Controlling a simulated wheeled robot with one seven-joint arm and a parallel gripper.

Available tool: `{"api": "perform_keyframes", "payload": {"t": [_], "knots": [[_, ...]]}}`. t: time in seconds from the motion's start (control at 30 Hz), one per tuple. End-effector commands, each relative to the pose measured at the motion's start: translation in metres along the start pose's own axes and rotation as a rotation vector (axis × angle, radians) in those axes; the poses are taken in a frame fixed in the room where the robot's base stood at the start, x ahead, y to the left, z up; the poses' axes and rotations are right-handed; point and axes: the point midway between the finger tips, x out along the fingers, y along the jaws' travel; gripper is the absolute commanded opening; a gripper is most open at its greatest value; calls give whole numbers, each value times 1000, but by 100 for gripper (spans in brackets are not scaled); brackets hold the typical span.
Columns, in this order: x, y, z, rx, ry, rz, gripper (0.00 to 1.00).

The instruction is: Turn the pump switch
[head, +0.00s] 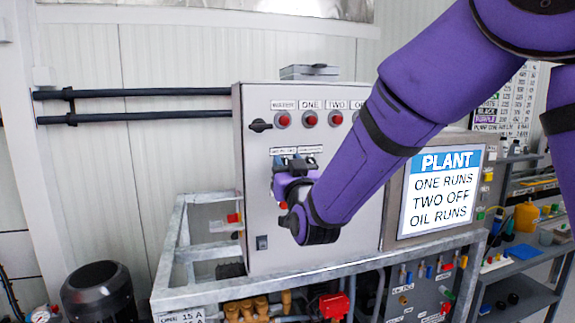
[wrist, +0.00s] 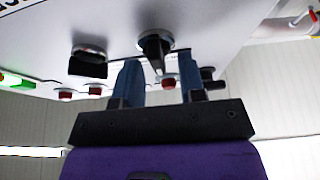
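The grey control panel (head: 258,190) stands upright on a metal frame in the head view. My gripper (head: 295,163) is at its face, below two small labels too small to read. In the wrist view my gripper (wrist: 158,62) has its two blue fingers apart. A black rotary switch (wrist: 154,48) shows between the fingertips; I cannot tell whether they touch it. A second black switch (wrist: 88,63) sits to the left of the fingers. The gripper hides most of this part of the panel in the head view. I cannot tell which switch is the pump switch.
Red lamps (head: 309,118) line the panel's top under labels including ONE and TWO, with a black rotary switch (head: 260,125) at the left. A sign (head: 442,190) reads PLANT, ONE RUNS, TWO OFF, OIL RUNS. The metal frame's rail (head: 205,284) runs below the panel.

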Motion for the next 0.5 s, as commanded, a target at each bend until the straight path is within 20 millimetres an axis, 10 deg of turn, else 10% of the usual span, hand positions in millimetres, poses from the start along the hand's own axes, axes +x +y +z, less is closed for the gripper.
{"api": "perform_keyframes", "payload": {"t": [0.17,0.33,0.5], "knots": [[0,0,0,0,0,0,37],[0,0,0,0,0,0,0],[0,0,0,0,0,0,0]]}}
